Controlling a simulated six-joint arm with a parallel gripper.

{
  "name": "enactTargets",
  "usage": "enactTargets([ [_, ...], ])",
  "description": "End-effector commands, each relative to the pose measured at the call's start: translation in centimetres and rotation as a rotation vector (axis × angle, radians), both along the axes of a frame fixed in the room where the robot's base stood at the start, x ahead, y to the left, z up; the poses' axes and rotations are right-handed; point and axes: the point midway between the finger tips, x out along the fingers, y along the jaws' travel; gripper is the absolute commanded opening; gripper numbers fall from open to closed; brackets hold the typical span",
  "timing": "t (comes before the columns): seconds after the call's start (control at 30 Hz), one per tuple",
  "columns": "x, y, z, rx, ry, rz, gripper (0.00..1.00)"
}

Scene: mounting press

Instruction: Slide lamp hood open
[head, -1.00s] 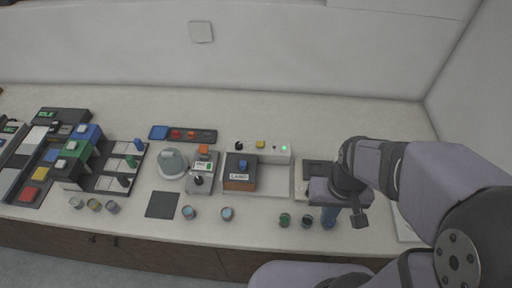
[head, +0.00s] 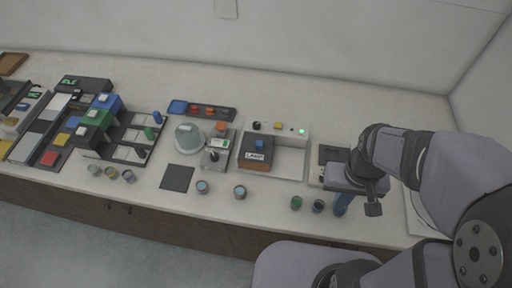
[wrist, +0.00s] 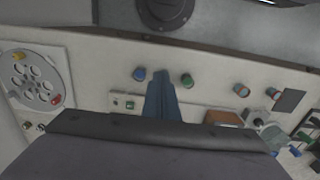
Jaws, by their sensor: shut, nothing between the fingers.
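The lamp hood (head: 256,153) is a dark box with an orange-brown lower front, a white "LAMP" label and a blue knob (head: 260,144) on top. It sits at the left end of a pale open bed (head: 288,163), with bare bed to its right. My gripper (head: 341,206) is well to the right of the hood, near the counter's front edge, and touches nothing I can see. Its blue fingers (wrist: 160,98) are together and empty in the wrist view.
A rear panel (head: 284,130) with knobs and a lit green lamp stands behind the bed. A green cup (head: 296,203) and a dark cup (head: 318,206) stand just left of my gripper. A round carousel (wrist: 30,77) shows in the wrist view.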

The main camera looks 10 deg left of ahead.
Motion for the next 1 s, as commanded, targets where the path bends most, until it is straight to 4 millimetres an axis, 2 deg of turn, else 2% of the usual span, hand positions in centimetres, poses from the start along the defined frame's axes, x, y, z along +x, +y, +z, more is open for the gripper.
enactTargets([
  [0.3,0.0,0.0,0.0,0.0,0.0,0.0,0.0],
  [0.33,0.0,0.0,0.0,0.0,0.0,0.0,0.02],
  [0.47,0.3,0.1,0.0,0.0,0.0,0.016,0.33],
  [0.57,1.5,0.6,0.1,0.0,0.0,0.071,0.36],
  [0.67,3.6,1.6,0.2,0.0,0.0,0.18,0.36],
  [0.77,6.6,3.3,0.4,0.0,0.0,0.343,0.36],
  [0.87,10.1,5.9,0.5,0.0,0.002,0.547,0.36],
  [1.0,14.5,10.6,0.1,0.001,0.005,0.855,0.36],
])
